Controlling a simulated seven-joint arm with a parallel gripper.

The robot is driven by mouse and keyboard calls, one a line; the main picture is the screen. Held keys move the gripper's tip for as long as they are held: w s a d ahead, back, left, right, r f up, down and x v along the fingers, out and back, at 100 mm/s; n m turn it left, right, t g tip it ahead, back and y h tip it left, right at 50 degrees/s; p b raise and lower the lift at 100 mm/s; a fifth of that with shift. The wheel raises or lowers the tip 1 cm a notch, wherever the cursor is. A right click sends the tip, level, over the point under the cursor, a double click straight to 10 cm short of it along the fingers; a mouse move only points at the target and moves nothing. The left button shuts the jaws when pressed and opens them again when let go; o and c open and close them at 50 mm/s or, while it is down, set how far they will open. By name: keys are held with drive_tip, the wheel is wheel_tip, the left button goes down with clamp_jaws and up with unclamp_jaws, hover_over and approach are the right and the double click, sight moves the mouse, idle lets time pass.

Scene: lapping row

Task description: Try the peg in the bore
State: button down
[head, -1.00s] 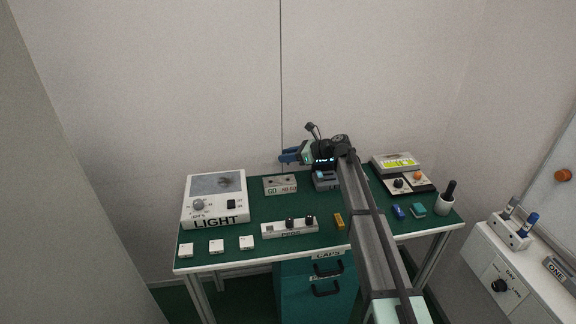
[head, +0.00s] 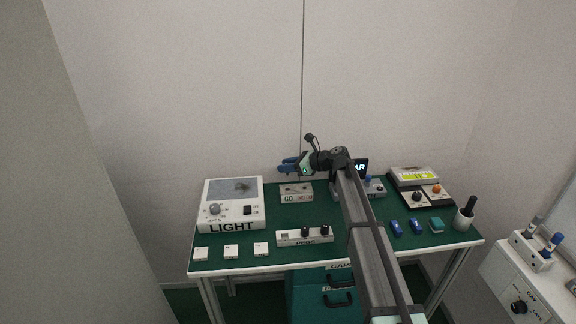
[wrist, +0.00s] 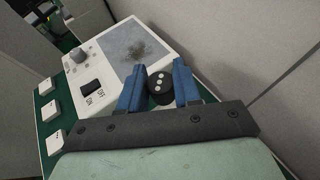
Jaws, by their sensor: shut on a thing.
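My gripper (head: 288,165) is shut on a dark round peg (wrist: 159,88) with white dots on its end, held between the blue fingers (wrist: 160,88) in the wrist view. In the head view the gripper is near the back wall, above and slightly left of a small pale block (head: 296,193) lettered GO and a second, blurred word in red. The peg cannot be made out in the head view. I cannot make out a bore opening.
A white LIGHT box (head: 233,207) stands at the left; its switch and knob also show in the wrist view. White tiles (head: 231,252) lie along the front. My arm crosses the bench. Blue pieces (head: 396,228), a teal piece (head: 437,225) and a white cup (head: 463,220) are at the right.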

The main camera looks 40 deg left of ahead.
drive_tip(key=shift+f, duration=2.75)
drive_tip(key=shift+f, duration=1.4)
drive_tip(key=c, duration=0.7)
unclamp_jaws()
drive_tip(key=v, duration=1.4)
drive_tip(key=shift+a, duration=0.1)
drive_tip(key=shift+f, duration=0.1)
